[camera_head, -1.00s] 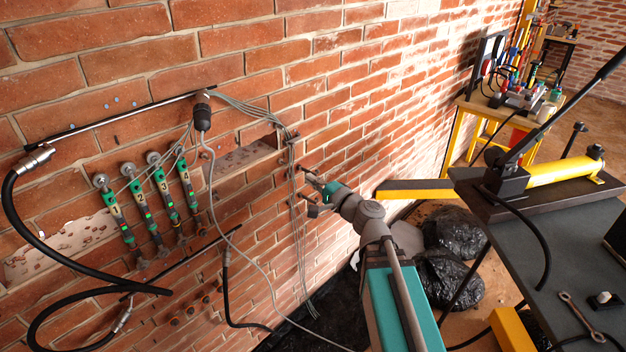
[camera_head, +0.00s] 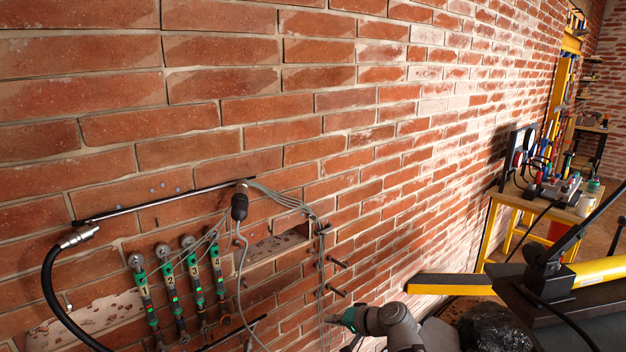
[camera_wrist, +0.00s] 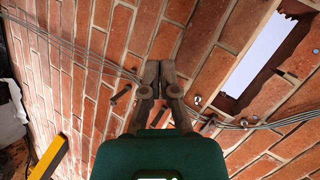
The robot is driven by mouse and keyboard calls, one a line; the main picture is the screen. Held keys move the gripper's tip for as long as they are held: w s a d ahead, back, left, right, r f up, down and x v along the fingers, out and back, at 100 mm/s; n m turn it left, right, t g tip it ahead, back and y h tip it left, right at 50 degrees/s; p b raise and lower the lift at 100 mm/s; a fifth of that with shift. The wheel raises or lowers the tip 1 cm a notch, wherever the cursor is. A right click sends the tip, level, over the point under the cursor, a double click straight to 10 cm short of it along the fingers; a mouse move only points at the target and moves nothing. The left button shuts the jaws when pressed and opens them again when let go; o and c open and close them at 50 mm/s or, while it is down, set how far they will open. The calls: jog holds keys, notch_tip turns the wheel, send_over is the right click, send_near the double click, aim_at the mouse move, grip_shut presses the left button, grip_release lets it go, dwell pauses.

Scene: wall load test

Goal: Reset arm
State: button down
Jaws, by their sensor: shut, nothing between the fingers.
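My gripper (camera_wrist: 160,70) is shut and empty in the wrist view, its two dark fingers together in front of the brick wall (camera_wrist: 70,60). In the head view my gripper (camera_head: 340,318) is low in the middle, close to the brick wall (camera_head: 250,110), right of the hanging grey cables (camera_head: 322,262). I cannot tell if its tips touch the wall. The lower part of my arm is cut off by the bottom edge.
Several numbered green gauges (camera_head: 168,280) and a black hose (camera_head: 52,300) are on the wall at left. Metal pins (camera_head: 338,263) stick out near my gripper. A yellow beam (camera_head: 450,284) and a hand pump (camera_head: 590,271) are at right. A yellow table (camera_head: 510,200) stands behind.

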jog(key=s+d+f+n+g+h, duration=0.3)
jog(key=s+d+f+g+h, duration=0.4)
jog(key=s+d+f+h, duration=0.4)
notch_tip(320, 180, up, 14)
jog(key=d+p, duration=0.1)
jog(key=p, duration=1.1)
jog(key=shift+w+f+y+p, duration=0.15)
jog(key=shift+w+y+p, duration=0.2)
jog(key=shift+w+y, duration=0.1)
jog(key=shift+d, duration=0.15)
